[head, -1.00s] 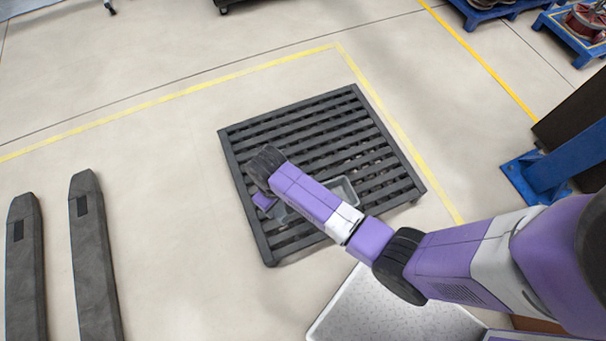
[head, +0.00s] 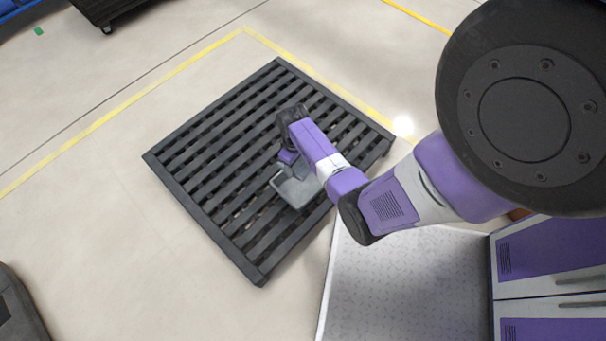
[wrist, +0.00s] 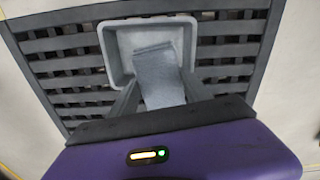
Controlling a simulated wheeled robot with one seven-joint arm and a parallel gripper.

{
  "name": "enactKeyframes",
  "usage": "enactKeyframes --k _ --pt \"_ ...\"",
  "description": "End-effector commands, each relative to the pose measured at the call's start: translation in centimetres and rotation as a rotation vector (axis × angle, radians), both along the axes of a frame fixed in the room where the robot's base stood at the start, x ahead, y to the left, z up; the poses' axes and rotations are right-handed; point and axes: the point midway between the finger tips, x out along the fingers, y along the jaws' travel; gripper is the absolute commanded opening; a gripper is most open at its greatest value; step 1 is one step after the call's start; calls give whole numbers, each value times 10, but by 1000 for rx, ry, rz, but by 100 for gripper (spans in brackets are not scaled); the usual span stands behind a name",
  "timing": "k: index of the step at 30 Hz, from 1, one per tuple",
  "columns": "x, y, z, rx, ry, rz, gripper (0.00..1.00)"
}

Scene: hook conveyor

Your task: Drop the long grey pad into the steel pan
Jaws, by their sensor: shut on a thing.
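The long grey pad (wrist: 160,78) is held between the fingers of my gripper (wrist: 158,90) in the wrist view. The pad's far end shows over the inside of the steel pan (wrist: 113,58). I cannot tell whether the pad touches the pan's floor. The pan is a grey open tray on a dark slatted pallet. In the head view, the pan (head: 296,194) is partly hidden under my arm, and my gripper is above or beside it. The pad cannot be made out clearly there.
The dark slatted pallet (head: 215,165) lies on the pale floor, with bare slats around the pan. A yellow floor line (head: 150,93) runs behind it. A dark wheeled cart (head: 105,8) stands at the back left. Open floor lies left of the pallet.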

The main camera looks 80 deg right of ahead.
Motion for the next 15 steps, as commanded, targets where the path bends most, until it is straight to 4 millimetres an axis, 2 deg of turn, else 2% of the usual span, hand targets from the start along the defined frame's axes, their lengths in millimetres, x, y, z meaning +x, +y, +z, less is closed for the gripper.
enactKeyframes --k 1,3,9,15 --pt "-11 -8 -20 1 1 -19 18" --pt "-21 -16 -29 1 0 -34 18" --pt "-36 -25 -41 0 -1 -53 18" --pt "-37 -25 -50 0 -1 -54 18"
